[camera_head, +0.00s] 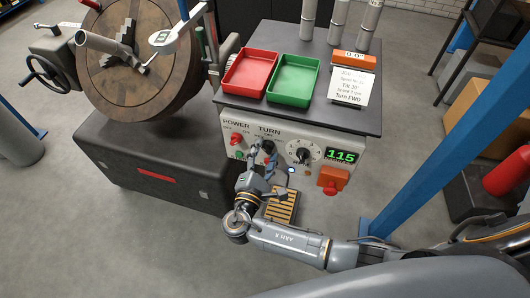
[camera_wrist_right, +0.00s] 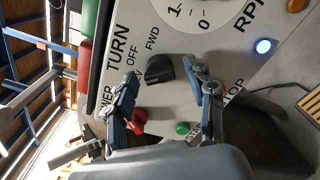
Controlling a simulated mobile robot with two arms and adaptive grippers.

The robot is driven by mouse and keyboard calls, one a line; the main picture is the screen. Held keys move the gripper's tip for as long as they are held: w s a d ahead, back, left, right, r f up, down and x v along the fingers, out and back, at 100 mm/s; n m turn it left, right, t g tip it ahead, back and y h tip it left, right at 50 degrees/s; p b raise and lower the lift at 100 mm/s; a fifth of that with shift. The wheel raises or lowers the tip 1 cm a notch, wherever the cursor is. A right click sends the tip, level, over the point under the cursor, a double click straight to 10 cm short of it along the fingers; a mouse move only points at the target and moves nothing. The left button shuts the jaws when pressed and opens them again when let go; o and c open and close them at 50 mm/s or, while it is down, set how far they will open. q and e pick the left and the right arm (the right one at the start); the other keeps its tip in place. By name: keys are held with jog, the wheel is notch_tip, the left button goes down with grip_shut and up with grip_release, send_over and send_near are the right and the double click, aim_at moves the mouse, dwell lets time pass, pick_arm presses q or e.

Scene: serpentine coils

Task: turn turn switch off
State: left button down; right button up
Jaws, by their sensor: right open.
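The TURN switch is a black knob (camera_wrist_right: 160,70) on the pale control panel (camera_wrist_right: 200,42). In the wrist view, OFF and FWD labels show beside it; I cannot tell surely which label it points at. In the head view the knob (camera_head: 268,147) is partly covered by my right gripper (camera_head: 264,158). My right gripper also shows in the wrist view (camera_wrist_right: 165,102), open and empty, its two fingers apart in front of the panel. The knob lies beyond the fingertips, roughly between them, with no clear contact. My left gripper is out of view.
A red POWER knob (camera_head: 237,139) is left of TURN; a black dial (camera_head: 303,155), green 115 display (camera_head: 341,156) and orange-red switch (camera_head: 332,180) are right. Red (camera_head: 250,72) and green (camera_head: 293,80) trays sit on top. A blue post (camera_head: 430,135) stands right.

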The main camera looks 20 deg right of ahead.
grip_shut()
jog(key=shift+m+b, duration=3.75)
jog(key=shift+m, duration=0.25)
